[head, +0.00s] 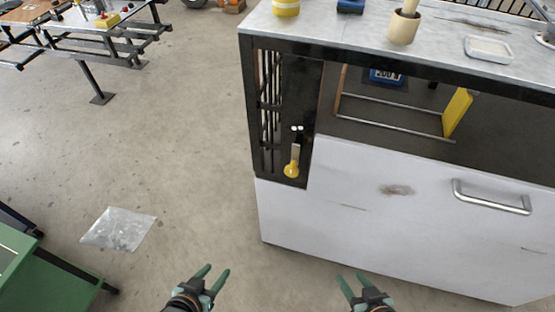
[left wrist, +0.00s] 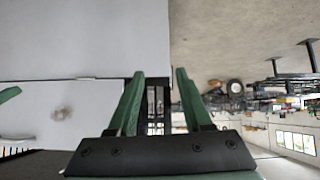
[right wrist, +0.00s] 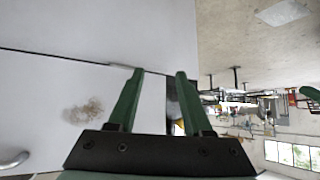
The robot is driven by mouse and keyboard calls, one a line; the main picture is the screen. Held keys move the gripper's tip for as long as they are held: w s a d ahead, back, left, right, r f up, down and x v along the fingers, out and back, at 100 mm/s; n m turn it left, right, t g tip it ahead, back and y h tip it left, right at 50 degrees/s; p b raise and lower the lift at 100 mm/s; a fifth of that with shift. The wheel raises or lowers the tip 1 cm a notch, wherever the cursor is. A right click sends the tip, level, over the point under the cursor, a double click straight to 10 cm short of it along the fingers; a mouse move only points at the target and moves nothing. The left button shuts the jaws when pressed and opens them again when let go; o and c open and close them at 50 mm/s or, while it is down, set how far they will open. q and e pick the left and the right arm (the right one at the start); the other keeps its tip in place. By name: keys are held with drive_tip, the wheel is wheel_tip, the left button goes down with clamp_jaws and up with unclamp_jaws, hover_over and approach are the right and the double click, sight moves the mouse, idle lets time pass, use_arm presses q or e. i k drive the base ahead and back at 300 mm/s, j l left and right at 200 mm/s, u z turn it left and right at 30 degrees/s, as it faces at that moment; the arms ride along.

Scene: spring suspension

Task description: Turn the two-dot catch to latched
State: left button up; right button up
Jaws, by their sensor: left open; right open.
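The two-dot catch (head: 291,169) is on the dark upright panel at the left end of the workbench front. It has a pale arm and a round yellow end hanging down, slightly to the left. Two white dots (head: 297,128) mark the panel above it. My left gripper (head: 215,271) is open and empty, low in the head view, apart from the catch and below left of it. My right gripper (head: 351,277) is open and empty, below right of the catch. Both wrist views show open, empty fingers; I cannot make out the catch there.
The bench top (head: 350,34) holds a wooden mortar (head: 403,27) and a white tray (head: 488,48). A white front panel (head: 370,215) with a metal handle (head: 491,200) lies right of the catch. A plastic bag (head: 118,229) lies on the floor at left. Floor left of the bench is mostly clear.

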sight(291, 171)
drive_tip(key=i+j, duration=0.1)
drive_tip(key=j, duration=0.85)
drive_tip(key=i+j, duration=0.15)
drive_tip(key=j, duration=0.35)
